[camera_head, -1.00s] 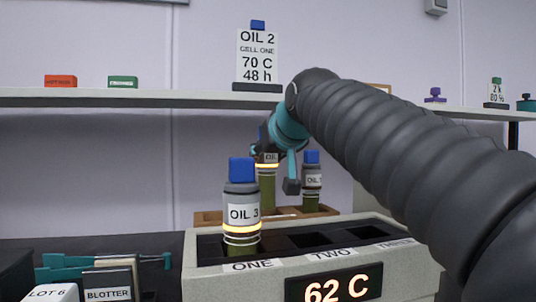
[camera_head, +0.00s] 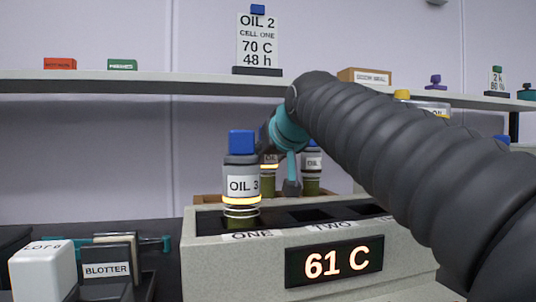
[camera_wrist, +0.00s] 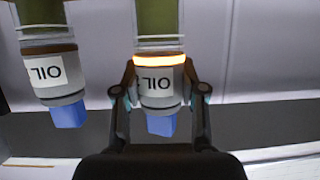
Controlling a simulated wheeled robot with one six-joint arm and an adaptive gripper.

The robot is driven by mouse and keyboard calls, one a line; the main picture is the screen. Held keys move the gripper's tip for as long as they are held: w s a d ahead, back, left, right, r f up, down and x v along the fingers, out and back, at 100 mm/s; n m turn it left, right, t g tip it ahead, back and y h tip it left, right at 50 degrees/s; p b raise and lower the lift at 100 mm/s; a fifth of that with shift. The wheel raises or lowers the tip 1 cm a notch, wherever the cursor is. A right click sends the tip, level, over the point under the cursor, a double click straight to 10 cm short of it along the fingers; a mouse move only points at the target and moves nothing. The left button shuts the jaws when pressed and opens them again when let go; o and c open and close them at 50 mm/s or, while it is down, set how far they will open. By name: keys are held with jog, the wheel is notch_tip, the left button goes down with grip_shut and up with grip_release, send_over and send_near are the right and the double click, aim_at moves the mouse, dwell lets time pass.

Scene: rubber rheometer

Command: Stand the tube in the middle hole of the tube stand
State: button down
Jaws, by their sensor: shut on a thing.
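My gripper (camera_wrist: 162,78) is shut on a tube (camera_wrist: 158,60) around its grey collar, with a finger on each side. The tube has a blue cap, an orange glowing band, green contents and an "OIL" label whose number is hidden. In the head view the held tube (camera_head: 269,186) looks upright behind the heater block, its cap hidden by my gripper. The brown tube stand (camera_head: 207,199) lies behind the block, mostly hidden. Another blue-capped tube (camera_head: 312,166) stands to the right of the held one. The held tube's lower end is hidden, so I cannot tell how deep it sits.
The OIL 3 tube (camera_head: 241,185) stands in hole ONE of the heater block (camera_head: 235,262), in front of the stand. The block's display (camera_head: 335,263) reads 61 C. A blotter rack (camera_head: 107,270) and white block (camera_head: 42,272) are left. A shelf (camera_head: 120,81) runs behind.

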jog(key=shift+r+p, duration=2)
jog(key=shift+r, duration=0.3)
jog(key=shift+f, duration=0.2)
